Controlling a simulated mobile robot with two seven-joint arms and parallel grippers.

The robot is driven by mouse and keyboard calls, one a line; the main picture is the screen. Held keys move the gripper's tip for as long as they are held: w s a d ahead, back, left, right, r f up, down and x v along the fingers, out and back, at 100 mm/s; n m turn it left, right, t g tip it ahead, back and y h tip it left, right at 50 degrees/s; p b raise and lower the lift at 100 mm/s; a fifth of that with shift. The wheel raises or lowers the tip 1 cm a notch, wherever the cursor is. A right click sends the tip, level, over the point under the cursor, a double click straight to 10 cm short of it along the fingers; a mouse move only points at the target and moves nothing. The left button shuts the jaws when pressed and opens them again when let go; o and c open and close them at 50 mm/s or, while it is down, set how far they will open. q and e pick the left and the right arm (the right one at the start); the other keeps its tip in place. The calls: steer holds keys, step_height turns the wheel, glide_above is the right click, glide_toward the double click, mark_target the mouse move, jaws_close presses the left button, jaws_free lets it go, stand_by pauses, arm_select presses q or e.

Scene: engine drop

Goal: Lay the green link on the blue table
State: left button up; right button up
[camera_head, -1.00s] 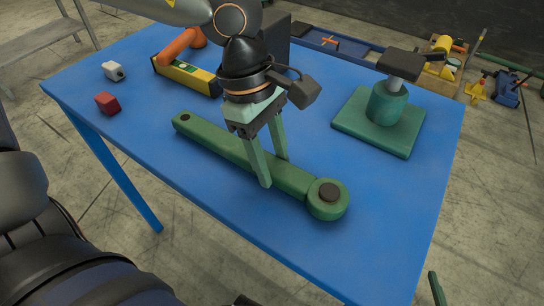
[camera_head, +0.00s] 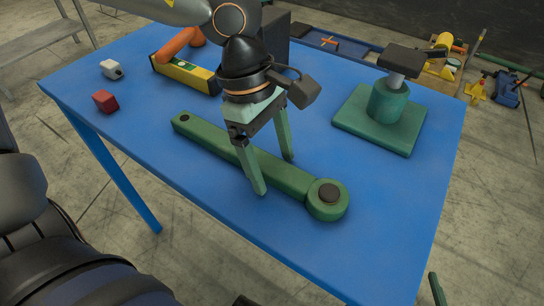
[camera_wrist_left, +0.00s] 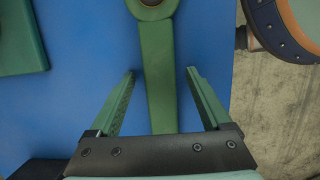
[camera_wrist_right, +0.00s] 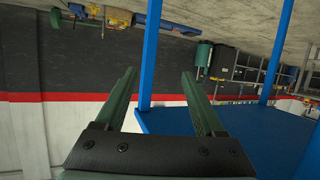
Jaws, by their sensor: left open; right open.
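The green link (camera_head: 210,135) lies flat on the blue table (camera_head: 400,215), its round end with a dark centre toward the front right. It also shows in the left wrist view (camera_wrist_left: 156,75), between my left fingers. My left gripper (camera_head: 274,176) is open over the link's middle, one finger on each side, with a gap between each finger and the link. My right gripper (camera_wrist_right: 160,85) shows only in the right wrist view, open and empty, away from the link.
A green press-like stand (camera_head: 388,110) is on the table's right side. A red block (camera_head: 105,101), a small white part (camera_head: 112,69) and a yellow spirit level (camera_head: 186,73) lie at the left and back. The table's front right is clear.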

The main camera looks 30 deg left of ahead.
step_height(320, 180, up, 10)
steer(key=w+n+t+y, duration=0.1)
steer(key=w+t, duration=0.1)
steer(key=t, duration=0.2)
arm_select(q)
steer(key=p+v, duration=0.1)
steer(key=v, duration=0.5)
steer(key=shift+r+p, duration=0.2)
steer(key=shift+p, duration=0.2)
steer(key=p+v, duration=0.1)
steer(key=v, duration=0.5)
arm_select(e)
steer(key=s+f+m+g, duration=0.1)
steer(key=s+f+g, duration=0.3)
steer(key=f, duration=0.4)
steer(key=s+f+g+h, duration=0.1)
steer(key=s+f+g, duration=0.2)
steer(key=f, duration=0.5)
steer(key=shift+s+a+f+m+g+h, duration=0.15)
steer(key=shift+s+f+m+g+h, duration=0.2)
steer(key=shift+g, duration=0.25)
